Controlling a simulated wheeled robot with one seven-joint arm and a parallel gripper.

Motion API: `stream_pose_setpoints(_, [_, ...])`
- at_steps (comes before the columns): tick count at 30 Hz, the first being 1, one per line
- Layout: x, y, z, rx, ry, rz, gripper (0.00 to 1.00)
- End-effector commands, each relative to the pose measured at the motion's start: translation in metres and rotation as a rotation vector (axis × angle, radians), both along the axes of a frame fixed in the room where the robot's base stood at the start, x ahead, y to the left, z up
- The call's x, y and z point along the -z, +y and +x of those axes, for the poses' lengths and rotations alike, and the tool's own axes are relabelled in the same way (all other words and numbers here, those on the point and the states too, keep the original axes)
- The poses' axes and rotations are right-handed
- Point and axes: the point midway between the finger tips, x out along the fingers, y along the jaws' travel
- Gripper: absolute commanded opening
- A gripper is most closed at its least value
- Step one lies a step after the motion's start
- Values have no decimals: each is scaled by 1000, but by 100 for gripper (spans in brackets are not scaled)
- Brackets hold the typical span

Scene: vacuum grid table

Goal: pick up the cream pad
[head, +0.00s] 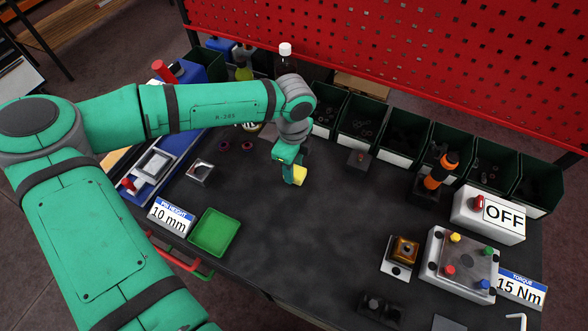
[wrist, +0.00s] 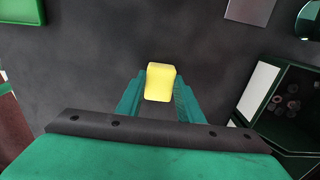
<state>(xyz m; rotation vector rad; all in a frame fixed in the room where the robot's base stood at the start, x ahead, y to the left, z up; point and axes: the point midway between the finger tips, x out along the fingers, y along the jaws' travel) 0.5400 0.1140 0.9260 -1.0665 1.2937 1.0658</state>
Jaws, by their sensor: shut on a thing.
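The pad (wrist: 160,82) is a small yellow block with rounded corners, between my gripper's two green fingers in the wrist view. It also shows in the head view (head: 299,174) as a yellow piece at the fingertips. My gripper (head: 293,175) is shut on it, over the dark table top (head: 290,240). In the wrist view the fingers (wrist: 158,98) touch the pad from both sides. I cannot tell for sure whether the pad is clear of the table. The pad's lower part is hidden.
A green tray (head: 214,232) lies at the front left, beside a "10 mm" sign (head: 171,216). Dark bins (head: 403,135) line the back under a red pegboard (head: 420,60). A box marked OFF (head: 488,216) and a fixture plate (head: 463,262) stand right. The table's middle is clear.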

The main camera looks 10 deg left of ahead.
Motion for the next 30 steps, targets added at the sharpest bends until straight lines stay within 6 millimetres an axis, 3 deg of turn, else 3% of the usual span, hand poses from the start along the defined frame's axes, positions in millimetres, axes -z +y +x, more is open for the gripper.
stream_pose_setpoints(5, [-9, 1, 0, 0, 0, 1, 9])
stream_pose_setpoints(10, [-34, 1, -3, 1, -1, -1, 9])
stream_pose_setpoints(18, [-91, 18, -51, -7, -2, -1, 9])
stream_pose_setpoints(24, [-110, 30, -95, -5, 0, -1, 9])
stream_pose_setpoints(30, [-123, 36, -122, 0, -1, -1, 9])
